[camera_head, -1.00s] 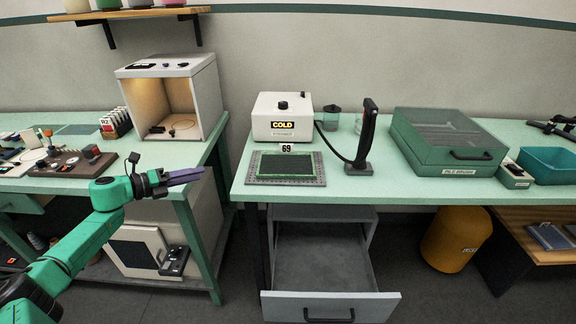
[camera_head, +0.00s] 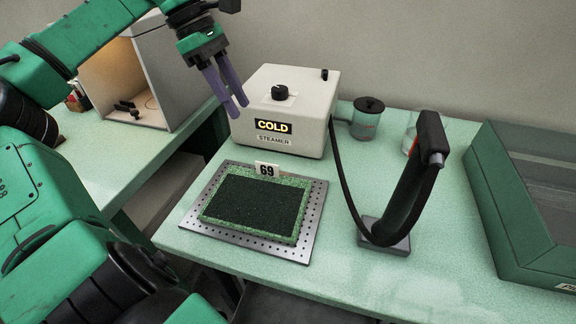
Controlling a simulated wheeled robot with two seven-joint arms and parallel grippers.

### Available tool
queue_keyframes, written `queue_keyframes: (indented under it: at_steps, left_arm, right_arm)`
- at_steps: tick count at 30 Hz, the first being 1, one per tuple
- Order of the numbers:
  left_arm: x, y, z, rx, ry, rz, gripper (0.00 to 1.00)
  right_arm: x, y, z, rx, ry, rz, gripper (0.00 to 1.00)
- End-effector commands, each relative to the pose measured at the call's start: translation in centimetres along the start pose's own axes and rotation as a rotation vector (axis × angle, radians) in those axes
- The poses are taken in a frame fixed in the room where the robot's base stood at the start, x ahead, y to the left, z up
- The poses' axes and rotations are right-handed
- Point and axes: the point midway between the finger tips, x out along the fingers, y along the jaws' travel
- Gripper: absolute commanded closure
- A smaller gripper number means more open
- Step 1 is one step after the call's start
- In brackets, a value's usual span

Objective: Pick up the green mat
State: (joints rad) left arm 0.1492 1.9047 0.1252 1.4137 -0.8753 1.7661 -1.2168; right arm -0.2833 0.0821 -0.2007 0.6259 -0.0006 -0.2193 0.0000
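The green mat (camera_head: 289,238) has a speckled green border around a dark, nearly black middle. It lies flat on a grey perforated plate (camera_head: 216,236) on the light green table. A small white tag marked 69 (camera_head: 267,170) stands at its back edge. My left gripper (camera_head: 238,109) is raised behind and above the mat, in front of the steamer's left side. Its two purple fingers point down with a gap between them, and nothing is held. My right gripper is not in view.
A white steamer (camera_head: 312,97) reading COLD stands behind the mat. Its black hose runs to a dark upright handset (camera_head: 408,185) on the right. A lidded jar (camera_head: 368,112) stands behind, and a green box (camera_head: 500,200) at right. A lit booth (camera_head: 150,85) is at left.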

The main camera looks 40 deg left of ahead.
Motion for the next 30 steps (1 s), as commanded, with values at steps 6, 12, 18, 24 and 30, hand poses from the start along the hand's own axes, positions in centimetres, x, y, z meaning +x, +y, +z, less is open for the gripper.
queue_keyframes:
  at_steps: [6, 12, 18, 24, 30]
  left_arm:
    - [3.9, -0.3, -0.1, 0.013, 0.012, -0.007, 0.60]
    - [8.4, -0.3, -0.1, 0.010, 0.011, -0.005, 0.60]
    - [11.2, -0.5, 0.1, 0.011, 0.009, -0.006, 0.60]
    - [14.3, -0.6, 0.2, 0.009, 0.011, -0.005, 0.60]
    - [14.4, -0.5, 0.2, 0.008, 0.011, -0.003, 0.60]
  right_arm:
    - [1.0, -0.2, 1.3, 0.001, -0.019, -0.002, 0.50]
    - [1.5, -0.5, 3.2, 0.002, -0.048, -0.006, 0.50]
    - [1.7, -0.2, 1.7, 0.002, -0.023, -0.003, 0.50]
    - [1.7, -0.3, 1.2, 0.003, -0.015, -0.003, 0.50]
    - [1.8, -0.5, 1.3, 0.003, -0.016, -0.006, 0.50]
